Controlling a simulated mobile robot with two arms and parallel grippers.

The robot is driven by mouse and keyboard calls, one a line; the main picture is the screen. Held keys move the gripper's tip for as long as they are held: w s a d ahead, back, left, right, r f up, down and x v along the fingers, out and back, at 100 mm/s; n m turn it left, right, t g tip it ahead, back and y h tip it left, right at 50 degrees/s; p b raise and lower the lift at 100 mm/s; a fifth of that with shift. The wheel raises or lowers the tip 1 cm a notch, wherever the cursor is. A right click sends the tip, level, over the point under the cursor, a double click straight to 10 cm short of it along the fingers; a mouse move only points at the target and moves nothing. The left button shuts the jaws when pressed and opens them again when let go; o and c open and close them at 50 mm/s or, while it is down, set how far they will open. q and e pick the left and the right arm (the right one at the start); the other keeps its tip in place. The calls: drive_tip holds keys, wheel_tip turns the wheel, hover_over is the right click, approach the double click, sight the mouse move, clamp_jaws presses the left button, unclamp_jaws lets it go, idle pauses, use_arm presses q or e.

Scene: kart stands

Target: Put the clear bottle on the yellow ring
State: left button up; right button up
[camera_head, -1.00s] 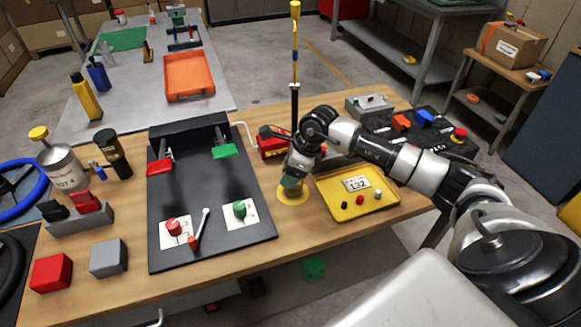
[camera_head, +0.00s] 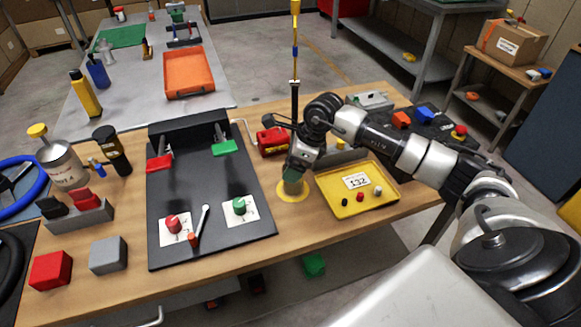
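The yellow ring (camera_head: 293,197) lies flat on the wooden table, between the black panel and the yellow tray. A small greyish, see-through shape, seemingly the clear bottle (camera_head: 293,187), shows over the ring, below my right gripper. Its upper part is hidden by the gripper. My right gripper (camera_head: 292,176) points down just above the ring, with a teal patch at its tip. Its fingers are too small and covered to tell whether they are open or still hold the bottle. My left gripper is not in view.
The black panel (camera_head: 188,252) with levers and knobs is left of the ring. The yellow tray (camera_head: 345,208) with small pieces is close on the right. A red box-like item (camera_head: 272,141) and a tall thin pole (camera_head: 294,100) stand behind.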

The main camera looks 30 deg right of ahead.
drive_tip(key=b+v, duration=0.1)
drive_tip(key=v, duration=0.8)
drive_tip(key=shift+s+r, duration=0.2)
drive_tip(key=shift+r, duration=0.2)
